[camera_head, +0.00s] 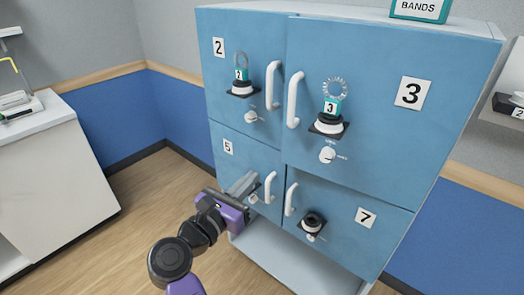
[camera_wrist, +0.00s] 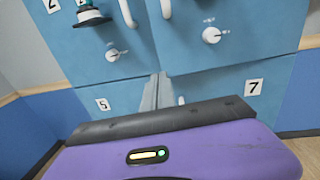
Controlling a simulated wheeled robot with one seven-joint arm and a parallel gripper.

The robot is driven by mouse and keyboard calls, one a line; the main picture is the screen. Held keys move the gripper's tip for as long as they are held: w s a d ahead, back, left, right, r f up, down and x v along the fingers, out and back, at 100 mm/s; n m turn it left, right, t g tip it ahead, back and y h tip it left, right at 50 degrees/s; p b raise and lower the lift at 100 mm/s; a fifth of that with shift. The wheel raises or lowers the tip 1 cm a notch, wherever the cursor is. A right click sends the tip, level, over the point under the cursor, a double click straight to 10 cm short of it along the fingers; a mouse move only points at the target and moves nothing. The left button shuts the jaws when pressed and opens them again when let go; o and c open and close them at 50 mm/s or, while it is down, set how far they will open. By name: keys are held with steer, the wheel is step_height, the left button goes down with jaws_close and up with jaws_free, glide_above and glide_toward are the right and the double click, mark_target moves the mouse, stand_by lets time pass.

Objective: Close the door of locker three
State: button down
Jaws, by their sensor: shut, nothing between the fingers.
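The door of locker three (camera_head: 375,75) is the large blue upper-right door, marked with a 3 plate. It has a white handle (camera_head: 293,98) on its left side, a knob (camera_head: 328,155) and a black-and-white base holding a teal 3 tag (camera_head: 332,106). The door looks nearly flush with the cabinet; I cannot tell whether a small gap remains at its left edge. In the wrist view its lower part (camera_wrist: 235,38) fills the upper right. My gripper (camera_head: 250,182) is shut and empty, below this door and in front of door 5. Its fingers (camera_wrist: 157,92) point toward the cabinet.
Doors 2 (camera_head: 222,85), 5 (camera_head: 229,168) and 7 (camera_head: 345,215) look shut, with handles and knobs sticking out. A teal BANDS box (camera_head: 420,9) stands on top. A white counter (camera_head: 55,160) is at left. Wood floor (camera_head: 135,215) lies open between.

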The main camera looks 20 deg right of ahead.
mark_target(284, 146)
steer(key=p+x, duration=0.3)
steer(key=x, duration=1.1)
steer(key=shift+s+d, duration=0.1)
steer(key=shift+f, duration=0.1)
